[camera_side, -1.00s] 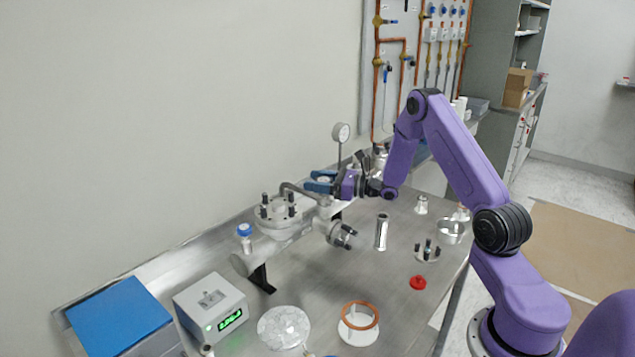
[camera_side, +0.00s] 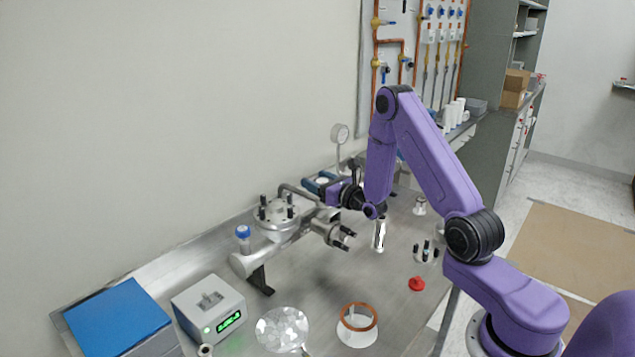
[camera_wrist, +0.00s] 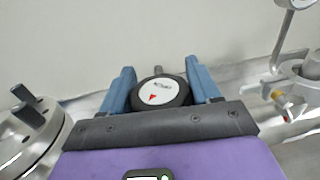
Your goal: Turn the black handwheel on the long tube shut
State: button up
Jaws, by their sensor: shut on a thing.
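The black handwheel (camera_wrist: 162,92) has a white cap with a red mark and shows between my blue fingers in the wrist view. My gripper (camera_side: 322,182) is shut on it, one finger on each side of its rim. In the side view the wheel is mostly hidden by the fingers and my purple hand. How far the wheel is turned cannot be told.
A gauge (camera_side: 340,133) on a thin stem stands just behind my gripper. A flange with dark upright bolts (camera_side: 276,213) is close on the left. An upright metal cylinder (camera_side: 378,235), a red knob (camera_side: 416,284) and a copper ring (camera_side: 358,317) sit on the bench in front.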

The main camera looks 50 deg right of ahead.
dwell(0.3)
jog(key=o, duration=1)
jog(key=shift+c, duration=0.2)
jog(key=s, duration=0.7)
jog(key=shift+s+a, duration=0.3)
jog(key=shift+a, duration=0.1)
